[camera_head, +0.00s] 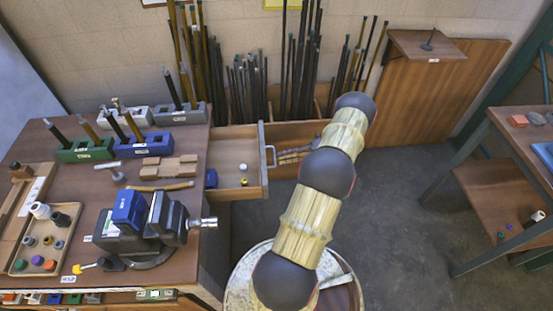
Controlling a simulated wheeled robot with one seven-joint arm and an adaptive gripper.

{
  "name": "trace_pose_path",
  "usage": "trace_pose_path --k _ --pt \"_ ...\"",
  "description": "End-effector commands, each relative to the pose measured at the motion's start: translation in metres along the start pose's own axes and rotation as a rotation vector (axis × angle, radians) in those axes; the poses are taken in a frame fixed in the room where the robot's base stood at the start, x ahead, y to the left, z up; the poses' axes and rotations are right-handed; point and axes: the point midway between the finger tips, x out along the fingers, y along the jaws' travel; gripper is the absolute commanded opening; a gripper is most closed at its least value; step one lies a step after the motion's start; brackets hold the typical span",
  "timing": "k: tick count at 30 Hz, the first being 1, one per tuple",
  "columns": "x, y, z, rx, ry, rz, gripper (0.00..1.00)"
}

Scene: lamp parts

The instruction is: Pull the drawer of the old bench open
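The old bench (90,180) is the brown wooden workbench on the left. Its drawer (237,191) sticks out from the bench's right side and stands open, with its inside showing from above. A pale bar handle (271,157) is on the drawer's right-hand front panel. Inside lie a blue piece, a white knob-like piece and a small yellow piece. My arm, with bamboo-like links and dark round joints, rises right of the drawer, apart from the handle in the picture.
A blue and dark vise (150,228) stands on the bench near its right edge. Racks of dark rods (250,85) line the wall behind the drawer. A second table (525,135) stands at the right. The floor (410,215) between is clear.

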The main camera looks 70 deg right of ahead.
Motion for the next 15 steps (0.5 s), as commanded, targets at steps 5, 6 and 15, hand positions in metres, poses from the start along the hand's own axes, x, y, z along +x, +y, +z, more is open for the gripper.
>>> trace_pose_path --k 5,6,15 --pt "-0.037 -0.001 0.000 0.000 -0.003 0.000 0.23" --pt "-0.044 -0.001 0.000 0.000 -0.002 -0.001 0.23" --pt "-0.073 -0.001 0.000 0.001 0.000 0.000 0.23"
